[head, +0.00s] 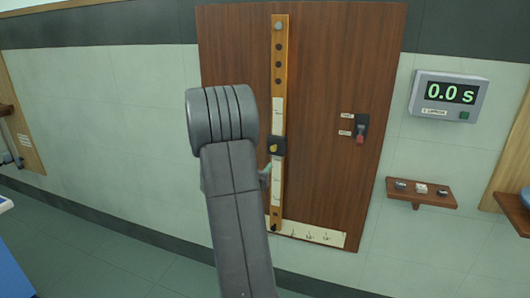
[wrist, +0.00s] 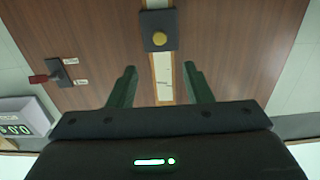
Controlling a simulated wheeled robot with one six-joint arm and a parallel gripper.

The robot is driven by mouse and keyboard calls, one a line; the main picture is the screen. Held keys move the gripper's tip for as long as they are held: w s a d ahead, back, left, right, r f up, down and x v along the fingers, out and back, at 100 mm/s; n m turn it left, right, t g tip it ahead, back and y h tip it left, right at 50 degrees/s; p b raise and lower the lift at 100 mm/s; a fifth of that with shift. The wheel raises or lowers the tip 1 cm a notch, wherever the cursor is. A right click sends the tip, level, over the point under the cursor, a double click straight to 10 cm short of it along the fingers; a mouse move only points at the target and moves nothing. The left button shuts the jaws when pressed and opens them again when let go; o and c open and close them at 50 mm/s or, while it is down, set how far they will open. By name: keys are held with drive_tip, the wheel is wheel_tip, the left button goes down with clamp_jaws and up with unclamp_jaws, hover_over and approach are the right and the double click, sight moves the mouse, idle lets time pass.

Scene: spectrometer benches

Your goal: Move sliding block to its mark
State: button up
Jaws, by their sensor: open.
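The sliding block (head: 277,146) is a dark square with a yellow knob, sitting on a vertical wooden rail (head: 280,75) on a brown wall board. It also shows in the wrist view (wrist: 159,30), just beyond my fingertips. My gripper (wrist: 160,80) is open and empty, its two green fingers apart, pointing toward the board with the rail between them in the picture. In the head view my arm hides most of the gripper; a greenish finger (head: 265,176) shows just below and left of the block. Pale scale strips lie along the rail; I cannot tell which line is the mark.
A red-handled switch (head: 360,130) with two labels is on the board's right side. A timer (head: 448,97) reading 0.0 s and a small wooden shelf (head: 421,193) with several small items are right of the board. A pale strip (head: 313,234) runs along the board's bottom.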

sight(273, 149)
drive_tip(key=p+x, duration=0.1)
drive_tip(key=x, duration=1.1)
drive_tip(key=shift+w+d+p, duration=0.1)
drive_tip(key=shift+w+p, duration=0.15)
drive_tip(key=shift+p, duration=0.05)
clamp_jaws()
